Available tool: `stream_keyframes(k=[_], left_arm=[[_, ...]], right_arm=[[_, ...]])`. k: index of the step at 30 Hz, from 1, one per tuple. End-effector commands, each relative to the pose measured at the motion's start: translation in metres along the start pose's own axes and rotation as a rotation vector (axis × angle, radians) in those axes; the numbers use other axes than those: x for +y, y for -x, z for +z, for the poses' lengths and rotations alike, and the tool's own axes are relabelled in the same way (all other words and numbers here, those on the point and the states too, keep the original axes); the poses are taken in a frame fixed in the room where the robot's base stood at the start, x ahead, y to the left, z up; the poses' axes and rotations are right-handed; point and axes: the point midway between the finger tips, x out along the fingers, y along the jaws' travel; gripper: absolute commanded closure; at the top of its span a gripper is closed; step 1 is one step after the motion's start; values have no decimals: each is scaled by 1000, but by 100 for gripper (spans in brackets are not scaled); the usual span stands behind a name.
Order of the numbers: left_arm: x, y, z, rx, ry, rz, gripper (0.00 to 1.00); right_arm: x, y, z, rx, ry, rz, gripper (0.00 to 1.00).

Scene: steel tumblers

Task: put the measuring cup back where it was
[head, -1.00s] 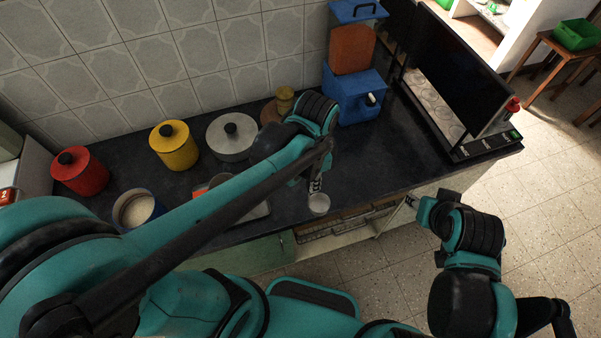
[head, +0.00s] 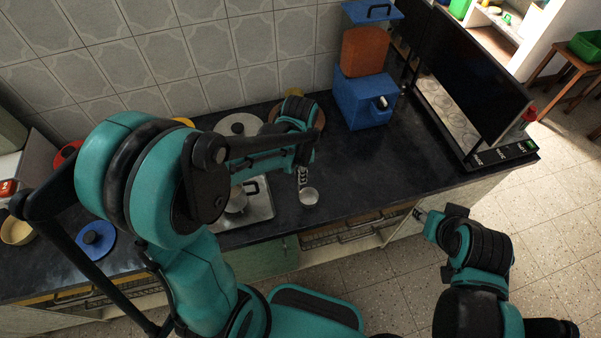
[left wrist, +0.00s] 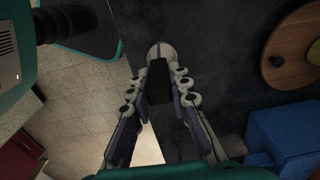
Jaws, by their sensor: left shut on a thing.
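The measuring cup (head: 309,197) is a small, pale metal cup near the front edge of the dark counter. My left gripper (head: 303,172) is shut on its handle. In the left wrist view the cup (left wrist: 161,53) shows beyond the fingertips, its dark handle (left wrist: 158,85) between the fingers (left wrist: 160,92) of this gripper. The cup lies across the line of the counter's edge there; I cannot tell its height above the counter. My right gripper (head: 420,214) is at the right, over the floor in front of the counter and away from the cup; its fingers are too small to read.
A blue dispenser (head: 363,102), a round wooden board (left wrist: 297,48) and a lidded steel pot (head: 240,124) stand farther back. The counter's middle right is clear.

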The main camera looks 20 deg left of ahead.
Motion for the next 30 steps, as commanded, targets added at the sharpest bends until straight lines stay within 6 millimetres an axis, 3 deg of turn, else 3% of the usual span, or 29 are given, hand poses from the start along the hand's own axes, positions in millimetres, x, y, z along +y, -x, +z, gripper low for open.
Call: stream_keyframes(k=[7,8,10,22,30], left_arm=[[0,-3,0,0,0,0,100],[0,-3,0,0,0,0,79],[0,-2,0,0,0,0,61],[0,4,0,0,0,0,61],[0,58,0,0,0,0,61]], right_arm=[[0,-2,2,0,0,0,60],[0,-3,2,0,0,0,60],[0,-2,1,0,0,0,60],[0,3,-2,0,0,0,60],[0,16,-11,0,0,0,60]])
